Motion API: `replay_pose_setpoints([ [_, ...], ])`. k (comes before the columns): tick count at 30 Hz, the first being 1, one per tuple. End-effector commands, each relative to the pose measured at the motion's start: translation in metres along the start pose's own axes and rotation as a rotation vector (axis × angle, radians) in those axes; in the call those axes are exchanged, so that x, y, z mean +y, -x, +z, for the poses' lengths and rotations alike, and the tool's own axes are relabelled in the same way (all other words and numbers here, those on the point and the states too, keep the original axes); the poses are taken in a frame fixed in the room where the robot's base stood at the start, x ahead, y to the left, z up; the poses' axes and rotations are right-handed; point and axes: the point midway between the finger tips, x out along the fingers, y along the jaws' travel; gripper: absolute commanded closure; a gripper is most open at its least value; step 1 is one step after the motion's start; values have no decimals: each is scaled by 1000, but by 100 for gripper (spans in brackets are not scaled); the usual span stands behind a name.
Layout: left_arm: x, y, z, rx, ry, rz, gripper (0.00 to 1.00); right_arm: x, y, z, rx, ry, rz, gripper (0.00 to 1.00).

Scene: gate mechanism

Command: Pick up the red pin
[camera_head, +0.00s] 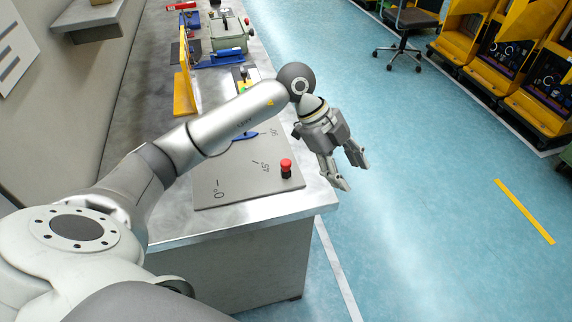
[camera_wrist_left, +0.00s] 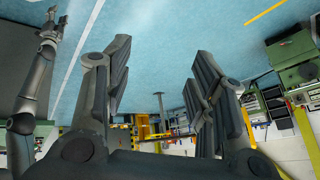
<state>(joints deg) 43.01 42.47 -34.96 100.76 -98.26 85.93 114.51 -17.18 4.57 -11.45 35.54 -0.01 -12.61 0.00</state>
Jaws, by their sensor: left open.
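The red pin (camera_head: 286,168) stands upright on a grey panel (camera_head: 228,188) at the near end of the bench, close to the panel's "45°" mark. It has a red head on a dark lower part. My left gripper (camera_head: 354,173) is open and empty, to the right of the pin and past the bench edge, apart from the pin. Its two spread fingers also show in the left wrist view (camera_wrist_left: 160,60), where I cannot make out the pin. My right gripper (camera_wrist_left: 56,20) shows small at the top left of the left wrist view, its fingers apart with nothing between them.
A blue handle (camera_head: 247,135) lies on the panel, partly behind my left arm. A yellow upright plate (camera_head: 183,92) and a green machine (camera_head: 229,34) stand farther back on the bench. A chair (camera_head: 408,28) and yellow cabinets are across the clear blue floor.

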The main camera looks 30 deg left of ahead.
Motion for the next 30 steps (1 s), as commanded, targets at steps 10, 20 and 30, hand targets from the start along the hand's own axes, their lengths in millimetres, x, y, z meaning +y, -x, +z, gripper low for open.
replay_pose_setpoints([
  [10,23,98,117,-547,391,130,49,0,0,0,0,0,0,52],
  [20,36,76,143,-588,430,141,49,0,7,-1,0,0,0,52],
  [30,41,48,158,-586,428,142,49,0,18,-2,0,0,0,52],
])
